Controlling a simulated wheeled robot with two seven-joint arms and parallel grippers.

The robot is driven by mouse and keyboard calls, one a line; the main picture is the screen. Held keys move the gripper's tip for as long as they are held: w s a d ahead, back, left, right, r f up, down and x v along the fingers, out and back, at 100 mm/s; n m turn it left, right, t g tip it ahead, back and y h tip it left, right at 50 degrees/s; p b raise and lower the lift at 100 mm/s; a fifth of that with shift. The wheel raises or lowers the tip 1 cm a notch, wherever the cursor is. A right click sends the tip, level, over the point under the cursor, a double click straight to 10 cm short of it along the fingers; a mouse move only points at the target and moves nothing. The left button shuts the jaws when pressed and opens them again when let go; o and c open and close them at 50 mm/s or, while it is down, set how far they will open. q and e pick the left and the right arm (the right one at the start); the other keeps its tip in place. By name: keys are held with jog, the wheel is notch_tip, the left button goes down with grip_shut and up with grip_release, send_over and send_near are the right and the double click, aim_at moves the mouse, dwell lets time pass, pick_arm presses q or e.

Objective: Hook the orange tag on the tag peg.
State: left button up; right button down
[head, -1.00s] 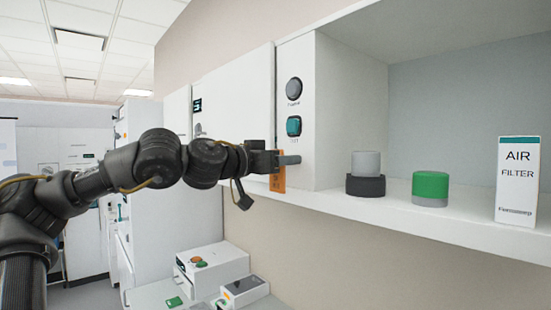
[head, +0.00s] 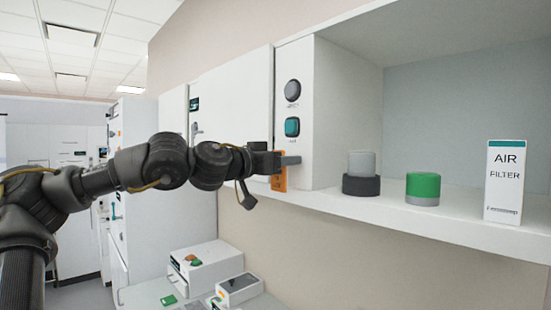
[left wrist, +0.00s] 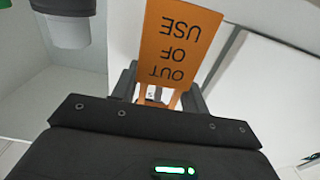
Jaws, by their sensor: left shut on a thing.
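The orange tag (head: 279,181) is held in my left gripper (head: 284,160), in front of the lower part of the white panel with two buttons. In the left wrist view the tag (left wrist: 178,42) appears upside down and reads "OUT OF USE". Its lower end lies between the two fingers of my left gripper (left wrist: 158,88), which are shut on it. I cannot make out the tag peg; the gripper and tag may hide it. I cannot tell whether the tag touches the panel. My right gripper is not in view.
A round dark button (head: 293,90) and a teal button (head: 292,127) sit above the gripper. On the shelf (head: 455,221) to the right stand a grey-and-black cylinder (head: 361,173), a green-topped cylinder (head: 423,188) and an air filter box (head: 504,181). Boxes (head: 212,265) stand below.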

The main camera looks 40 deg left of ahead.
pick_arm(q)
jog(key=shift+w+f, duration=0.15)
jog(key=shift+f, duration=0.5)
jog(key=o, duration=0.7)
jog(key=shift+o, duration=1.2)
jog(key=shift+d, duration=0.2)
jog(key=shift+o, duration=0.5)
jog(key=shift+d+r, duration=0.25)
jog(key=shift+d, duration=0.05)
jog(key=shift+a, duration=0.25)
jog(key=shift+r, duration=0.1)
